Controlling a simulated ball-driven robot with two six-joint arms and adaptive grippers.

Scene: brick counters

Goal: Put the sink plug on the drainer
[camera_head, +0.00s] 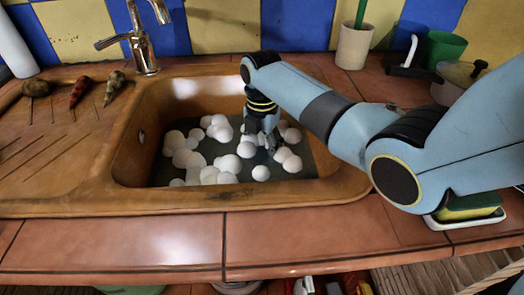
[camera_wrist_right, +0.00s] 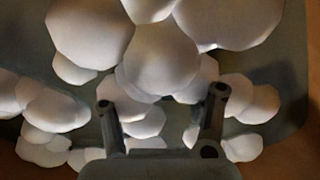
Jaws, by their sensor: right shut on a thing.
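My right gripper (camera_head: 267,140) reaches down into the brown sink basin (camera_head: 152,110), among white foam balls (camera_head: 229,163). In the right wrist view the gripper (camera_wrist_right: 163,98) has its two fingers apart around foam (camera_wrist_right: 160,60), with the tips partly covered. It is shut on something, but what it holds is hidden. I cannot see the sink plug; foam and grey-green water cover the basin floor. The drainer (camera_head: 65,135), a brown grooved board, is left of the basin. My left gripper is not in view.
Several small vegetables, one red (camera_head: 80,92), lie at the drainer's back; its front is clear. A metal tap (camera_head: 140,45) stands behind the basin. A cream pot (camera_head: 354,46), a green cup (camera_head: 443,48) and a sponge dish (camera_head: 465,210) are at the right.

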